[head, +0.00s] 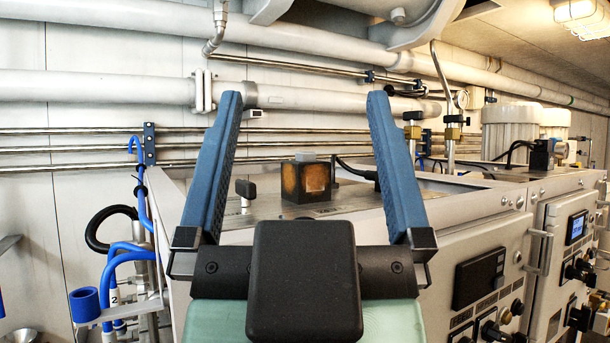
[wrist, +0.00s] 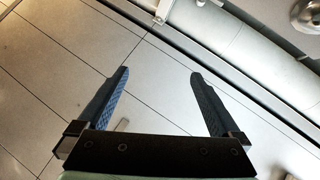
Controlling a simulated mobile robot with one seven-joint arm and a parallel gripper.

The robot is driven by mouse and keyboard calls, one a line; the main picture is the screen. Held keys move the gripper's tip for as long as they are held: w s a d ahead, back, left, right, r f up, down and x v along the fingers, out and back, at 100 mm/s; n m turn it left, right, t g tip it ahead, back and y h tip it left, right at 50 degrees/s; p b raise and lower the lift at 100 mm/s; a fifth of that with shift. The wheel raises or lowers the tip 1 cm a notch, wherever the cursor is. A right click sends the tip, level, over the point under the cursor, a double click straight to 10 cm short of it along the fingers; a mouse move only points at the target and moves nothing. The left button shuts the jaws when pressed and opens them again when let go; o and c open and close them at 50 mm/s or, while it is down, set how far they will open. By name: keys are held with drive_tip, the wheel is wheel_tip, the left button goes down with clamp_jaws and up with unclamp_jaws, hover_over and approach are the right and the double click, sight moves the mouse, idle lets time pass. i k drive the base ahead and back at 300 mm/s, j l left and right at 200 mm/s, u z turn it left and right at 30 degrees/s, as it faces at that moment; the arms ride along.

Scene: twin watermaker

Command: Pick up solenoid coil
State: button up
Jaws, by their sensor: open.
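The solenoid coil (head: 306,181) looks like a small dark cube with an orange-brown face and a grey cap. It sits on top of the metal cabinet (head: 350,207), with a black cable at its right side. My gripper (head: 303,97) is open, its two blue fingers pointing up and spread wide. In the head view the coil shows between the fingers, beyond them and apart from them. In the wrist view my gripper (wrist: 158,74) is empty. The coil is not in the wrist view.
A black-topped knob (head: 245,190) stands left of the coil. Pipes (head: 90,87) run along the wall behind. Blue hoses (head: 125,255) hang at the left. The cabinet front at the right carries handles and dark panels (head: 479,278). The wrist view shows pale tiles (wrist: 50,60).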

sight(306, 179)
drive_tip(key=j+z, duration=0.1)
drive_tip(key=z, duration=0.3)
drive_tip(key=j+z, duration=0.1)
drive_tip(key=z, duration=0.3)
drive_tip(key=j+z, duration=0.1)
drive_tip(key=z, duration=0.3)
drive_tip(key=j+z, duration=0.1)
drive_tip(key=z, duration=0.3)
drive_tip(key=k+j, duration=0.1)
drive_tip(key=j, duration=0.2)
drive_tip(key=k+j+z, duration=0.1)
drive_tip(key=j, duration=0.2)
drive_tip(key=k+j, duration=0.1)
drive_tip(key=j, duration=0.15)
